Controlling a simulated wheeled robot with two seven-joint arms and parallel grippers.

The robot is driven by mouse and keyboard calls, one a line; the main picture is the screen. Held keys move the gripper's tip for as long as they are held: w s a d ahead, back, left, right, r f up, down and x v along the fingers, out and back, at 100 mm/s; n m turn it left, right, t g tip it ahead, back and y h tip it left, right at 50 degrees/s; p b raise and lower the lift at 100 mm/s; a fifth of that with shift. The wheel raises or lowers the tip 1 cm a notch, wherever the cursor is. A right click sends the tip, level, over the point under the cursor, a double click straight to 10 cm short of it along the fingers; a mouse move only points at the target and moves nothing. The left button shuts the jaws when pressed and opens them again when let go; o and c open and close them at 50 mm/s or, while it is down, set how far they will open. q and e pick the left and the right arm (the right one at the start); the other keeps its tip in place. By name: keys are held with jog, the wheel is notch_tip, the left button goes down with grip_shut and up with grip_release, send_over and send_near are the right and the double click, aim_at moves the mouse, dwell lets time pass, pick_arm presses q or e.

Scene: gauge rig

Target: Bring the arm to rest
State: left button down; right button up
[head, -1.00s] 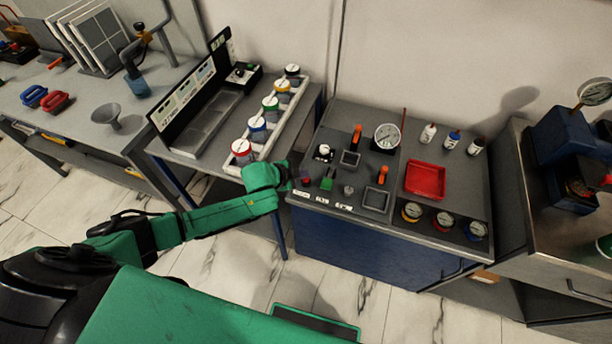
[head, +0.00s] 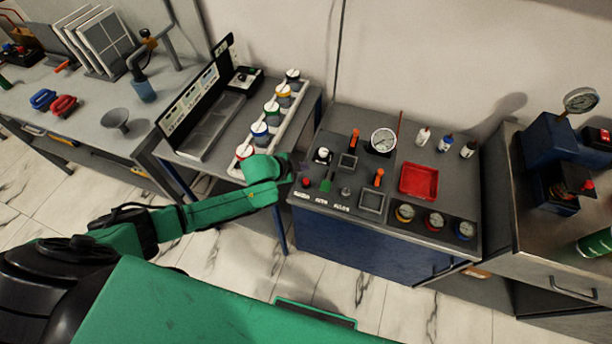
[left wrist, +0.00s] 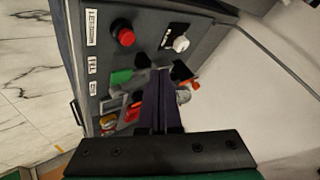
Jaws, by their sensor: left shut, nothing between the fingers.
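My left arm (head: 225,205) is green and reaches in from the left. Its gripper (head: 299,170) is at the left edge of the control console (head: 330,235), small and partly hidden by the wrist in the head view. In the left wrist view the dark fingers (left wrist: 158,85) are together with nothing between them. They point over the console top, near the green lever (left wrist: 121,77), the red button (left wrist: 124,34) and the white knob (left wrist: 181,44). I cannot tell whether they touch anything. My right gripper is not in view.
The console carries orange-handled levers (head: 355,138), a dial gauge (head: 383,140), a red tray (head: 419,181) and small bottles. Left of it, a bench holds a rack of coloured-ring canisters (head: 271,112). A steel bench (head: 560,240) stands right. Floor shows in front of the console.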

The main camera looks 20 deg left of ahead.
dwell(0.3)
pick_arm(q)
jog(key=s+d+r+n+g, duration=0.1)
jog(key=s+d+r+n, duration=0.4)
jog(key=s, duration=0.3)
jog(key=s+a+r+n+g+y, duration=0.35)
jog(key=s+a+n, duration=0.45)
jog(key=s+a, duration=0.65)
notch_tip(320, 180, down, 26)
jog(key=s+d+g+b, duration=0.1)
jog(key=s+g+b, duration=0.1)
jog(key=s+b, duration=0.15)
jog(key=s+a+f+b, duration=0.2)
jog(key=s+f+b, duration=0.1)
jog(key=s+f, duration=1.3)
notch_tip(320, 180, down, 2)
jog(key=shift+a+f+m+g+y, duration=0.2)
jog(key=shift+a+m+g+y, duration=0.15)
jog(key=shift+m+y, duration=0.1)
